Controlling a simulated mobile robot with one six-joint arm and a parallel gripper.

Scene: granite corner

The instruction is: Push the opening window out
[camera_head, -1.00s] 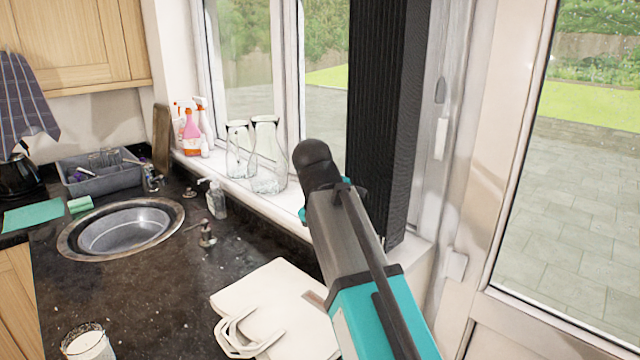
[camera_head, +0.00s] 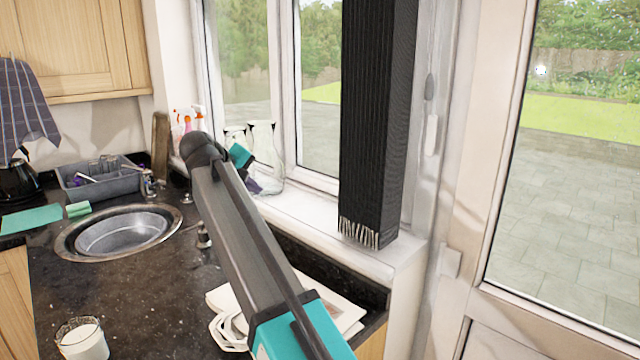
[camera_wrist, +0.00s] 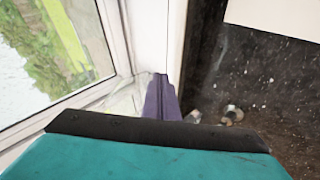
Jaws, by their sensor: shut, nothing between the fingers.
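The window (camera_head: 285,80) has white frames and stands behind the sill at the back, with a left pane (camera_head: 240,70) and a right pane (camera_head: 320,85). I cannot tell which part opens, and no handle is clear. A pane (camera_wrist: 45,60) also fills the left of the wrist view, beside its white frame. My gripper (camera_head: 253,186) is low over the sill, in front of the glass jugs. Its purple fingers (camera_wrist: 160,97) are shut with nothing between them, pointing towards the sill corner. I see no clear contact with the window.
Glass jugs (camera_head: 267,140) and spray bottles (camera_head: 185,120) stand on the sill (camera_head: 320,225), close to my gripper. A tall black ribbed column (camera_head: 372,120) stands at the sill's right. The sink (camera_head: 120,232) and a glass of white liquid (camera_head: 84,340) are on the dark counter.

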